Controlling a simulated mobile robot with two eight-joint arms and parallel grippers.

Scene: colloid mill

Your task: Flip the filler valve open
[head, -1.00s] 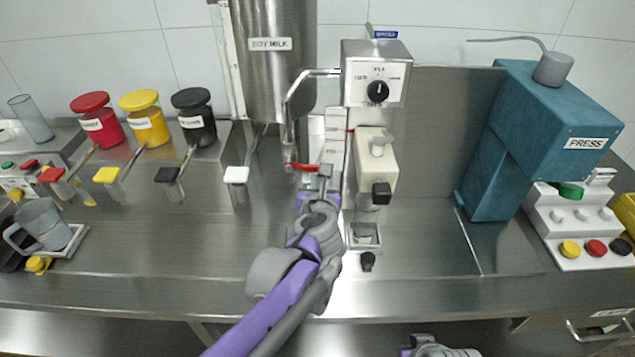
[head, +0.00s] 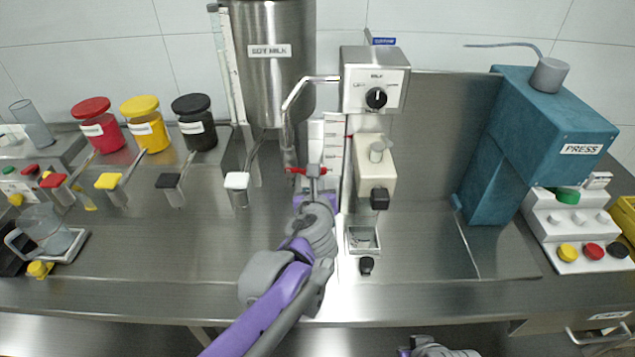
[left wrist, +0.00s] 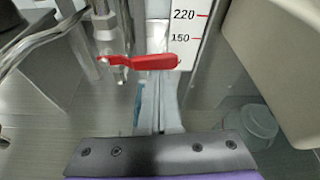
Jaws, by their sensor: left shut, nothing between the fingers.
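The filler valve has a red lever (head: 307,170) at the lower end of the bent steel pipe (head: 290,110). In the left wrist view the red lever (left wrist: 138,62) lies roughly level, pointing right from the pipe end. My left gripper (head: 314,178) is shut and empty. Its fingertips (left wrist: 157,80) are at the lever's right part, seeming to touch it or lie just below; I cannot tell which. My right gripper (head: 432,348) shows only in part at the bottom edge of the head view, and its fingers are not clear.
A scale strip (head: 331,140) stands behind the lever. A cream dispenser block (head: 374,165) with a black knob is close on the right. The soy milk tank (head: 268,80) is above left. A white-handled tap (head: 237,181) is to the left.

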